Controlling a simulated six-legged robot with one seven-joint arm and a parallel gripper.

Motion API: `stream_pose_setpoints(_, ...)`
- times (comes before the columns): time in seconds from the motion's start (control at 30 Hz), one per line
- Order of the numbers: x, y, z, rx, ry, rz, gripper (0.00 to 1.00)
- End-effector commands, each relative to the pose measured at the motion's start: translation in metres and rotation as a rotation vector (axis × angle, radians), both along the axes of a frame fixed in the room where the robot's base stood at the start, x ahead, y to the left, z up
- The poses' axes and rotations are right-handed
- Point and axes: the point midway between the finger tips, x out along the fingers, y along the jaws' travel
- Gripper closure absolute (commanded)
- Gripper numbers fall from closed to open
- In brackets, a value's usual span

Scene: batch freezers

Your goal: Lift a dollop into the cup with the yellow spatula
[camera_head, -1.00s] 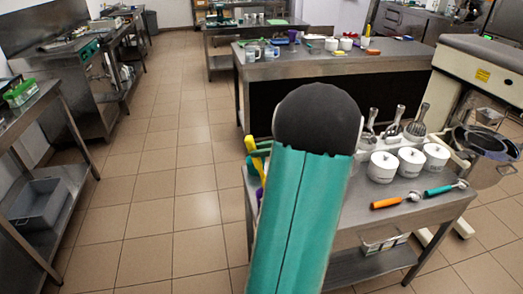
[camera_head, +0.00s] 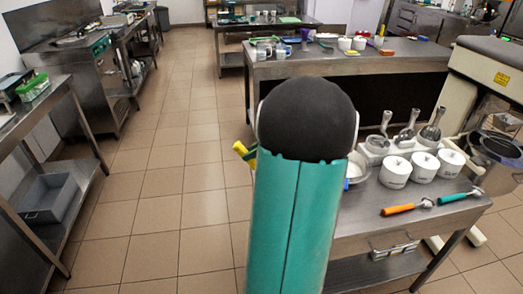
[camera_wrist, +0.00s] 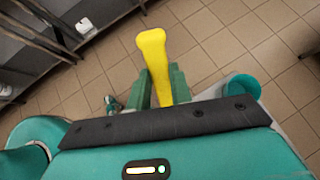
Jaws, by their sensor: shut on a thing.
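The yellow spatula (camera_wrist: 154,58) is held between the green fingers of my gripper (camera_wrist: 161,74) in the wrist view. Its yellow end points away from the gripper, above the tiled floor. In the head view a yellow piece of the spatula (camera_head: 243,153) shows left of my arm. My arm hides the gripper there. I see no dollop on the yellow part in view. A white cup-like vessel (camera_head: 356,170) shows partly beside my arm on the near table; I cannot tell whether it is the task's cup.
The near steel table (camera_head: 440,212) carries several white lidded pots (camera_head: 396,171), metal scoops (camera_head: 406,138), an orange-handled tool (camera_head: 404,209) and a teal-handled one (camera_head: 452,198). A far table (camera_head: 330,66) holds more utensils. The tiled aisle (camera_head: 170,190) at left is clear.

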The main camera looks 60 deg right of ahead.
Motion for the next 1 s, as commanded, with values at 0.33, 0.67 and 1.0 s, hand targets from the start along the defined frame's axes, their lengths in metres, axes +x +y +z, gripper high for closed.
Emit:
stream_pose_setpoints(0.33,0.029,0.008,-0.025,-0.078,0.229,0.005,1.0)
stream_pose_setpoints(0.67,0.052,0.016,-0.052,-0.151,0.446,0.007,1.0)
stream_pose_setpoints(1.0,0.067,0.022,-0.085,-0.226,0.67,0.006,1.0)
